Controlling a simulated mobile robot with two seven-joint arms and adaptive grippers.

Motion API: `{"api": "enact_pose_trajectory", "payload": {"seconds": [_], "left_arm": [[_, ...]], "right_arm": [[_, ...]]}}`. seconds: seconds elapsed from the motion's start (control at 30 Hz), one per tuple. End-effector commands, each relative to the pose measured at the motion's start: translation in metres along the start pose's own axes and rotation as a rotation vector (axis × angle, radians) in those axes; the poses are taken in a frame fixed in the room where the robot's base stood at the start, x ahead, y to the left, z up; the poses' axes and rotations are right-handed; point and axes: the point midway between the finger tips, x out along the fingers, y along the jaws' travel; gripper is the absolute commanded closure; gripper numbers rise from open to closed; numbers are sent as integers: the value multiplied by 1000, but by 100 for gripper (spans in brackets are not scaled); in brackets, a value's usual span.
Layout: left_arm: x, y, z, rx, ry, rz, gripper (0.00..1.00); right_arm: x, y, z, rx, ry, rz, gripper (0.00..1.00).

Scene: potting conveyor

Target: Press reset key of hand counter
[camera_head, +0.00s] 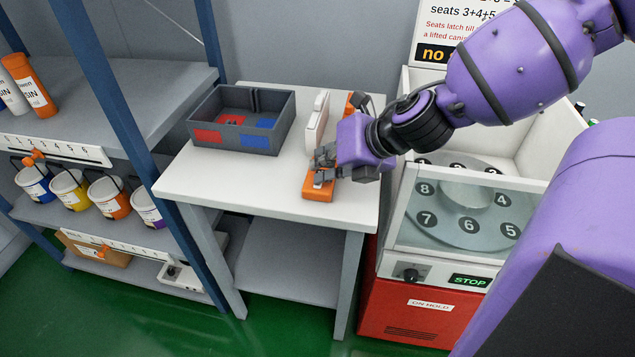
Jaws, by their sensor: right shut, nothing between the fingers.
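A small orange device (318,190), which looks like the hand counter, lies on the white table top near its front right. My right gripper (322,172) is over the device, coming in from the right, with its fingers shut and empty. The fingertips are at the top of the device; I cannot tell whether they touch it. The gripper covers most of the device's upper face, and its reset key cannot be made out. My left gripper is not in view.
A grey two-part bin (197,117) with red and blue labels stands on the table (230,185). A white upright object (315,122) stands behind my gripper. A numbered carousel machine (440,262) is at right. Shelves with pots (70,194) are at left. The table's front left is clear.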

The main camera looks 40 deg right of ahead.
Motion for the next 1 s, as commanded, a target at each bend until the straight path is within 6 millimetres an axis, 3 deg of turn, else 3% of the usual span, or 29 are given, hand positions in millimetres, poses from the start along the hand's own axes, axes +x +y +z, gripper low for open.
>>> {"api": "enact_pose_trajectory", "payload": {"seconds": [1.0], "left_arm": [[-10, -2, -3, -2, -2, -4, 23]], "right_arm": [[-11, 8, 8, 0, 0, 0, 100]]}}
